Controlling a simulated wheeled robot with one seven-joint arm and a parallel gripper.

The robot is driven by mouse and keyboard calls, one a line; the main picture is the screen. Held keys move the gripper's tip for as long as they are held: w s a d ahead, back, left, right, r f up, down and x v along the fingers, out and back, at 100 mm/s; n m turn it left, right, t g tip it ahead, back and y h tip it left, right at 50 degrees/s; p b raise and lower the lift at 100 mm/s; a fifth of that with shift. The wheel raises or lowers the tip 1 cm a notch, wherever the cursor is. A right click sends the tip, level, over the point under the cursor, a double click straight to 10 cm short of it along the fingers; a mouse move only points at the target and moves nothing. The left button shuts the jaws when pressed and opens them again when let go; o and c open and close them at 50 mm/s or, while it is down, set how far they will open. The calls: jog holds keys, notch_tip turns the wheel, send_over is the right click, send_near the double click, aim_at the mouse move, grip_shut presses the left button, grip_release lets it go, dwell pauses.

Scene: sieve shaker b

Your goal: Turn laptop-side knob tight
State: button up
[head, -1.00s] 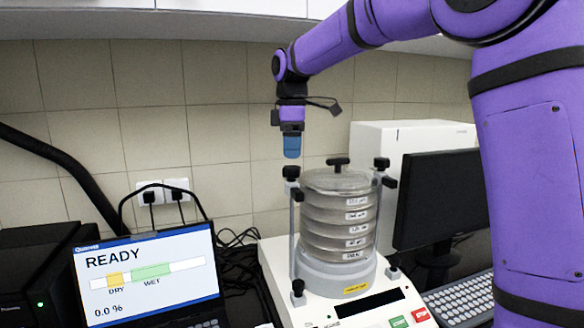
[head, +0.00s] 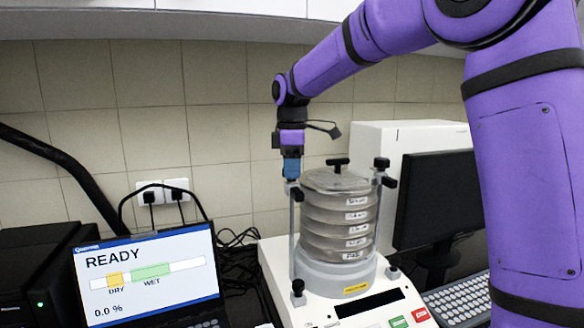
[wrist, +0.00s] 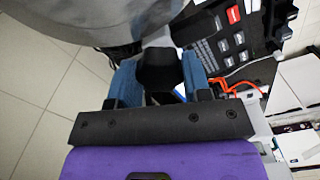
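The laptop-side knob is the black one at the top of the left clamp rod (head: 294,235) of the sieve shaker (head: 330,285). In the head view my gripper (head: 291,170) is upright over this rod's top and hides the knob. In the wrist view the black knob (wrist: 158,70) sits between the two blue fingers of my gripper (wrist: 160,75). The fingers lie close on either side of it; I cannot tell whether they press on it. The stack of sieves (head: 338,215) stands upright right of the rod.
The laptop (head: 150,275) at left shows READY and 0.0 %. A second clamp knob (head: 381,163) tops the right rod, and a black lid knob (head: 338,163) stands between. A dark monitor (head: 440,205) and keyboard (head: 460,300) are at right. The tiled wall is behind.

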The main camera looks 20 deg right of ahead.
jog(key=shift+m, duration=0.3)
jog(key=m, duration=0.3)
jog(key=shift+m, duration=0.4)
jog(key=m, duration=0.9)
jog(key=shift+m, duration=2.3)
jog(key=o, duration=0.9)
